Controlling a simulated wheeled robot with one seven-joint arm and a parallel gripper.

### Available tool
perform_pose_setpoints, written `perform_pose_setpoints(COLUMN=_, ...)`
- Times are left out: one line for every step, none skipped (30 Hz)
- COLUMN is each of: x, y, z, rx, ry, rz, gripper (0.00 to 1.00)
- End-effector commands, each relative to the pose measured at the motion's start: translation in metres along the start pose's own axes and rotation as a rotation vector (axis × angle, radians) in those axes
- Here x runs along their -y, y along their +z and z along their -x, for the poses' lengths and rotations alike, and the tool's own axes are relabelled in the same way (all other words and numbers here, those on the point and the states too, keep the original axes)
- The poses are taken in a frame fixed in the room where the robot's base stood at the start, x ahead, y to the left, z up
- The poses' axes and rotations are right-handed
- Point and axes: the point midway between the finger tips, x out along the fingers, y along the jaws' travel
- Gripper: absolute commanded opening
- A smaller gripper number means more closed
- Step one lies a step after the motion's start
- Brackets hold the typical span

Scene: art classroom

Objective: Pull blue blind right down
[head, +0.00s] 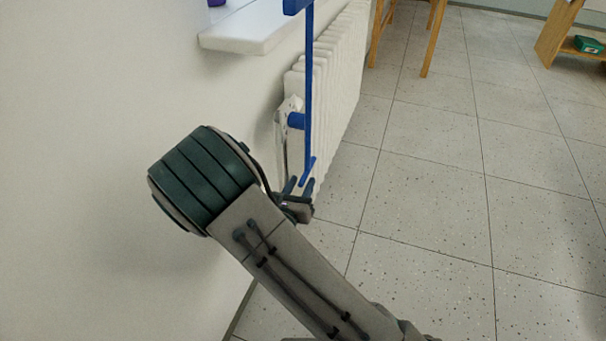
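A blue upright strip (309,90), which looks like the blue blind or its pull rod, hangs in front of the radiator. A blue block (294,6) is at its top, at the frame's edge. A short slanted blue bar (307,171) forms its lower end. My gripper (299,183) is right at this lower bar. Its two dark fingers stand apart, with the bar's lower end between or just above them. I cannot tell whether they touch it. Whatever is above the block is out of view.
A white radiator (335,75) stands along the wall, with a blue knob-like part (296,121) near the strip. A white windowsill (245,32) juts out above. Wooden furniture legs (432,40) and a wooden shelf (558,35) are farther back. The tiled floor at right is clear.

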Motion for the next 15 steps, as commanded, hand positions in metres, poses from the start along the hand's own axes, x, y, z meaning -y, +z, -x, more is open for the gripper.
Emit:
perform_pose_setpoints(x=-0.001, y=0.004, z=0.014, rx=-0.001, ry=0.007, rz=0.002, gripper=0.36)
perform_pose_setpoints(x=0.0, y=0.004, z=0.021, rx=-0.001, ry=0.006, rz=0.003, gripper=0.36)
perform_pose_setpoints(x=-0.001, y=0.003, z=0.031, rx=-0.001, ry=0.007, rz=0.002, gripper=0.36)
perform_pose_setpoints(x=-0.002, y=0.003, z=0.038, rx=0.0, ry=0.008, rz=0.003, gripper=0.36)
perform_pose_setpoints(x=-0.001, y=0.003, z=0.044, rx=-0.001, ry=0.007, rz=0.004, gripper=0.36)
perform_pose_setpoints(x=-0.002, y=0.003, z=0.053, rx=0.0, ry=0.009, rz=0.004, gripper=0.36)
perform_pose_setpoints(x=-0.002, y=0.003, z=0.059, rx=0.0, ry=0.008, rz=0.003, gripper=0.36)
perform_pose_setpoints(x=-0.003, y=0.002, z=0.066, rx=-0.001, ry=0.01, rz=0.003, gripper=0.36)
perform_pose_setpoints(x=-0.002, y=0.002, z=0.073, rx=0.0, ry=0.009, rz=0.003, gripper=0.36)
perform_pose_setpoints(x=-0.002, y=0.002, z=0.077, rx=0.0, ry=0.01, rz=0.003, gripper=0.36)
perform_pose_setpoints(x=-0.003, y=0.002, z=0.082, rx=0.0, ry=0.009, rz=0.002, gripper=0.36)
perform_pose_setpoints(x=-0.003, y=0.001, z=0.087, rx=-0.001, ry=0.009, rz=0.002, gripper=0.36)
perform_pose_setpoints(x=-0.002, y=0.001, z=0.09, rx=-0.001, ry=0.008, rz=0.002, gripper=0.36)
perform_pose_setpoints(x=-0.002, y=0.001, z=0.092, rx=-0.001, ry=0.008, rz=0.002, gripper=0.36)
perform_pose_setpoints(x=-0.003, y=0.001, z=0.096, rx=-0.001, ry=0.009, rz=0.002, gripper=0.36)
